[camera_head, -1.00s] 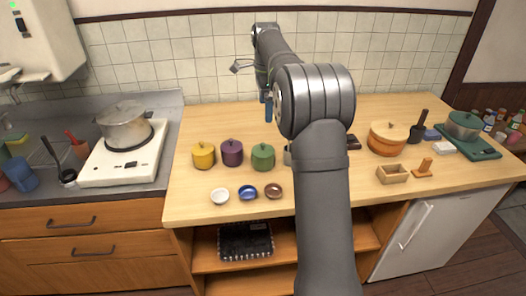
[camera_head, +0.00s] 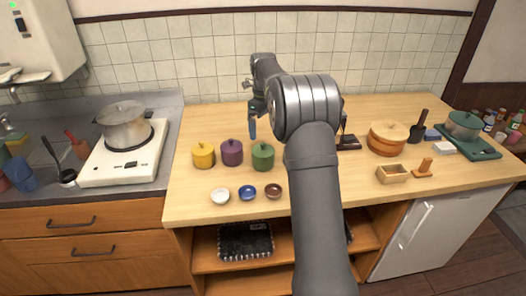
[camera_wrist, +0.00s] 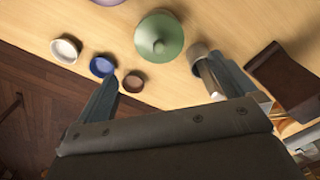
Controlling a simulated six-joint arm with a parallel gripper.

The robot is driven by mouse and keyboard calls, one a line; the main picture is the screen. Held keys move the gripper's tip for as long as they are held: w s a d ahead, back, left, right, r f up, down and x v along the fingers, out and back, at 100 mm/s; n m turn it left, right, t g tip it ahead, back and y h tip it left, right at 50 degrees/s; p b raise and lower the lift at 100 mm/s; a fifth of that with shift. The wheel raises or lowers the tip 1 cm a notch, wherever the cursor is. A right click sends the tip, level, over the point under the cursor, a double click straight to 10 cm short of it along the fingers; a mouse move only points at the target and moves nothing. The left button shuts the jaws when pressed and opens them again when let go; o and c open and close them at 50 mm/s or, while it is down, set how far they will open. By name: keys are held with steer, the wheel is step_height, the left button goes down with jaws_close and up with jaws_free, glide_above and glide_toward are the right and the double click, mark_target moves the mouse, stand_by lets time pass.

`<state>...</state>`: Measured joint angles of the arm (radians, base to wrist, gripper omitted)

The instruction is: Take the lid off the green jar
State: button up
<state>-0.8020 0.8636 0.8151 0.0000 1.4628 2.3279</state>
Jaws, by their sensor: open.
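The green jar (camera_head: 262,158) stands on the wooden counter, right of the purple jar, with its knobbed lid (camera_head: 263,146) on. In the wrist view I look down on the round green lid (camera_wrist: 160,40) at the top centre. My gripper (camera_head: 252,128) is above and slightly behind the green jar in the head view, apart from it. In the wrist view my gripper (camera_wrist: 163,70) is open and empty, its two fingers spread to either side below the lid. In the head view my arm hides part of the counter right of the jar.
A yellow jar (camera_head: 203,155) and purple jar (camera_head: 232,152) stand close on the left. White (camera_head: 220,195), blue (camera_head: 247,192) and brown (camera_head: 273,190) small dishes lie in front.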

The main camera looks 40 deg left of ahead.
mark_target(263, 143)
step_height(263, 143, down, 9)
steer(key=shift+s+r, duration=0.1)
steer(key=c, duration=1)
